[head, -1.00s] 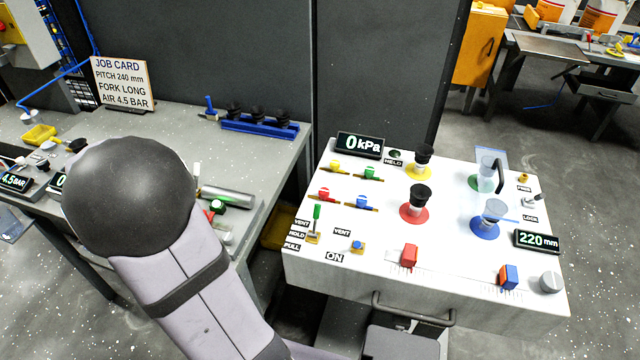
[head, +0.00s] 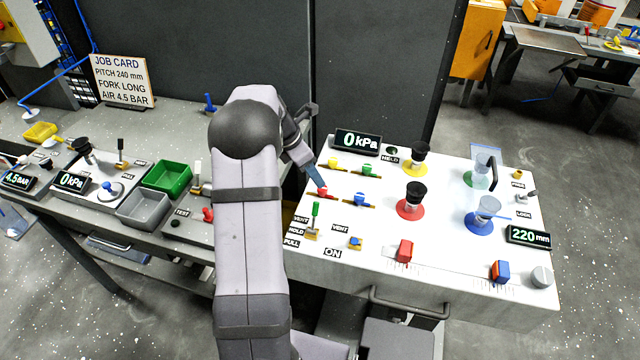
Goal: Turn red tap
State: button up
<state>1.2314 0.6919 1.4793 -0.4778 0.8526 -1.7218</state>
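The red tap (head: 322,191) sits on the left part of the white panel, in a small group of coloured taps. Its red handle shows on a brass body. My gripper (head: 318,182) reaches down from the upper left, with a blue-grey finger right at the red tap. I cannot tell whether it touches the tap or whether its fingers are open or shut. My arm hides the bench behind it.
A blue tap (head: 360,198) is just right of the red one. A yellow tap (head: 333,162) and a green tap (head: 369,169) stand behind. A green lever (head: 315,212) stands in front. Black-topped suction cups (head: 416,190) stand to the right.

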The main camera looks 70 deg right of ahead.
aim_at(325, 192)
jog(key=shift+p+x, duration=1.05)
jog(key=shift+x, duration=2.4)
jog(key=shift+c, duration=0.6)
jog(key=c, duration=0.9)
